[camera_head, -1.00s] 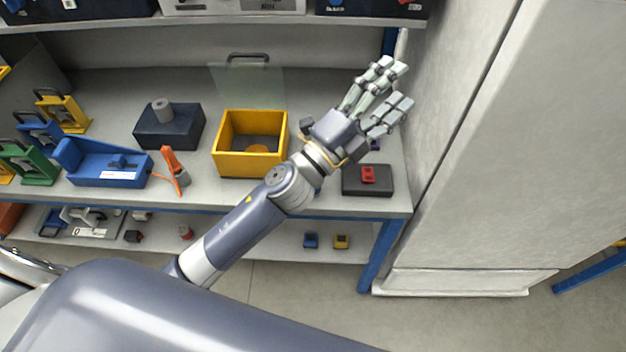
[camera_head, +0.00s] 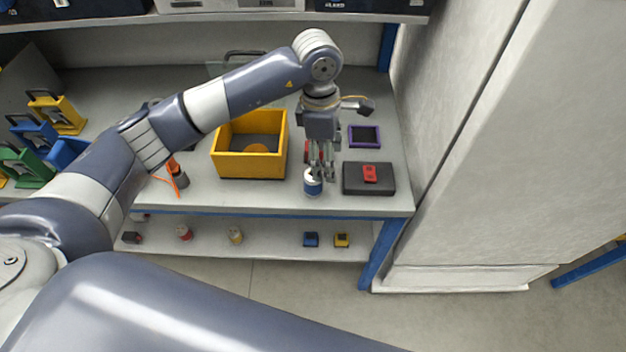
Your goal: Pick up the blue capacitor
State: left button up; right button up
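The blue capacitor (camera_head: 312,187), a small cylinder with a blue lower part and a whitish top, stands upright near the front edge of the workbench, right of the yellow bin. My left gripper (camera_head: 322,176) points down at it. Its fingers overlap the capacitor's upper right side in the picture. I cannot tell whether they touch it or how far they are spread. My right gripper is not in view.
The yellow bin (camera_head: 222,166) stands left of the gripper. A dark box with a red part (camera_head: 370,173) and a purple-framed square (camera_head: 364,136) lie to the right. The lower shelf (camera_head: 270,246) holds several small parts. A grey wall (camera_head: 470,200) bounds the right side.

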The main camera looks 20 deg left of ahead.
aim_at(313, 183)
pick_arm(q)
jog(key=shift+w+a+r+y, duration=0.15)
jog(key=shift+a+y, duration=0.1)
jog(key=shift+a, duration=0.35)
jog(key=shift+w+a+r+y, duration=0.15)
jog(key=shift+a+y, duration=0.1)
jog(key=shift+a, duration=0.3)
jog(key=shift+a+f, duration=0.2)
jog(key=shift+a, duration=0.1)
notch_tip(313, 183, down, 5)
jog(key=shift+f+p, duration=0.1)
jog(key=shift+p, duration=0.65)
notch_tip(313, 183, down, 4)
jog(key=shift+a+f+p, duration=0.1)
jog(key=shift+a+p, duration=0.05)
jog(key=shift+p, duration=0.9)
jog(key=shift+f, duration=0.5)
jog(key=c, duration=1.2)
